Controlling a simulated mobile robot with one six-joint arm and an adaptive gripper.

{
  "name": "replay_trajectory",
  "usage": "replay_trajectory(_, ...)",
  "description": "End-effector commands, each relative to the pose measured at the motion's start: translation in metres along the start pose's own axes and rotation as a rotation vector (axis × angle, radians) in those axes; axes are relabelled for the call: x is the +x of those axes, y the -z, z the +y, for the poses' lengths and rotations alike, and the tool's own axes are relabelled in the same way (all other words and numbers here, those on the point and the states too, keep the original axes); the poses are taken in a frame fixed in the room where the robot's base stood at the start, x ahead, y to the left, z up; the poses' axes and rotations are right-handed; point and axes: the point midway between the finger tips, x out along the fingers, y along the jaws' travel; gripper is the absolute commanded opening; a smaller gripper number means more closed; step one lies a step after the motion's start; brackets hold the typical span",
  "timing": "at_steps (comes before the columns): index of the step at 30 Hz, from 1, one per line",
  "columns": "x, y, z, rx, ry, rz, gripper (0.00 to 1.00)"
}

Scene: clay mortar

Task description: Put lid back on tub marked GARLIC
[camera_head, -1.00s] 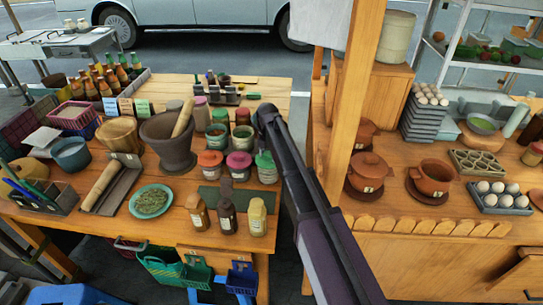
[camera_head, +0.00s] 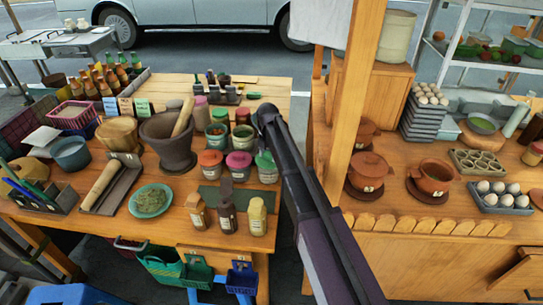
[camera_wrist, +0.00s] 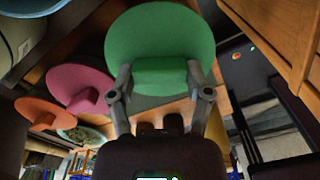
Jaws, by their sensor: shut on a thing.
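My gripper (camera_wrist: 160,82) is shut on the knob of a green lid (camera_wrist: 160,36) in the wrist view, one finger on each side. In the head view the green lid (camera_head: 265,159) shows at the right end of the row of lidded tubs, over a pale tub (camera_head: 268,175). I cannot tell whether it rests on the rim or is slightly above it. The fingers cannot be made out in the head view, where my arm reaches in from the lower right. Labels on the tubs are too small to read, so GARLIC cannot be confirmed.
A pink-lidded tub (camera_head: 239,163) and an orange-lidded tub (camera_head: 210,161) stand to the left. Open jars (camera_head: 217,136) are behind. Spice bottles (camera_head: 257,216) stand in front. A stone mortar (camera_head: 168,145) is farther left, and a wooden post (camera_head: 352,100) rises on the right.

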Motion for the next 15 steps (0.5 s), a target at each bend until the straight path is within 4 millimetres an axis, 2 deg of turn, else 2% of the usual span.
replay_trajectory(2,0.0000,0.0000,-0.0001,0.000,0.000,0.000,0.32)
replay_trajectory(3,0.0000,0.0000,-0.0001,0.000,0.000,0.000,0.73)
replay_trajectory(6,0.0000,-0.0001,-0.0002,0.000,0.000,0.000,1.00)
replay_trajectory(15,0.0000,-0.0003,-0.0002,0.000,0.000,0.000,1.00)
